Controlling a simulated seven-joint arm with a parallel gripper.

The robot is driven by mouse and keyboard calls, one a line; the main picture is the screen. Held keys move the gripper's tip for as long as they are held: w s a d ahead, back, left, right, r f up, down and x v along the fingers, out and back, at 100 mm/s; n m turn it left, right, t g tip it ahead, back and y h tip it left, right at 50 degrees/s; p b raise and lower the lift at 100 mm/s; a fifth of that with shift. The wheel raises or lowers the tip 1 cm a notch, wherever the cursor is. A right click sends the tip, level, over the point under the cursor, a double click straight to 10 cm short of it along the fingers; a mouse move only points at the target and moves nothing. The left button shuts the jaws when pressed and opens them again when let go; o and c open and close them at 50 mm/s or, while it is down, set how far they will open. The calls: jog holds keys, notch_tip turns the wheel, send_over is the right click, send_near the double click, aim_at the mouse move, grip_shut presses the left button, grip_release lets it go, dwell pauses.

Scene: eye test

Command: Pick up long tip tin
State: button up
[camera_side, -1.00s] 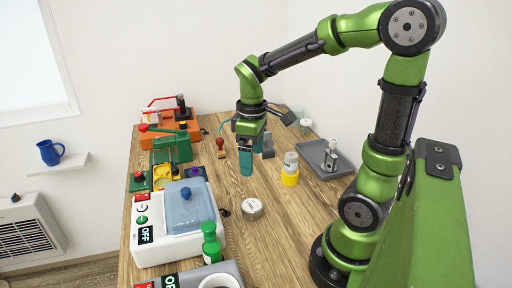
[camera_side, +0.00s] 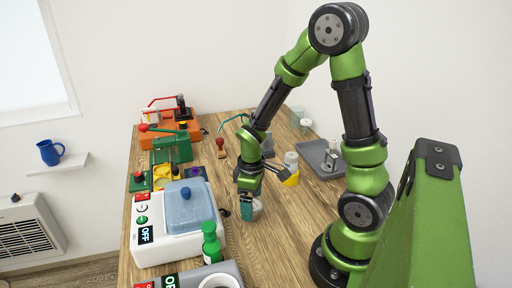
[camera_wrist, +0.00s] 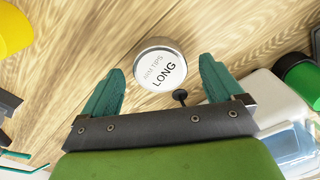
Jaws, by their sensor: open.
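The long tip tin (camera_wrist: 160,66) is a round, low silver tin with a white lid marked "ARM TIPS LONG". In the wrist view it lies on the wooden table just beyond my open fingertips, roughly centred between them. In the side view the tin (camera_side: 257,209) is partly hidden behind my gripper (camera_side: 247,216). My gripper has two teal fingers, spread apart and empty in the wrist view (camera_wrist: 160,80). I cannot tell how high the fingertips are above the table.
A white machine with a blue lid (camera_side: 187,207) and a green bottle (camera_side: 211,240) stand left of my gripper. A yellow-based container (camera_side: 291,170) and a grey tray (camera_side: 318,152) are behind to the right. Bare wood (camera_side: 285,235) lies to the right.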

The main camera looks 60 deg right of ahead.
notch_tip(320, 180, down, 2)
jog(key=shift+f, duration=0.1)
jog(key=c, duration=1.1)
jog(key=shift+c, duration=0.2)
jog(key=shift+r, duration=0.2)
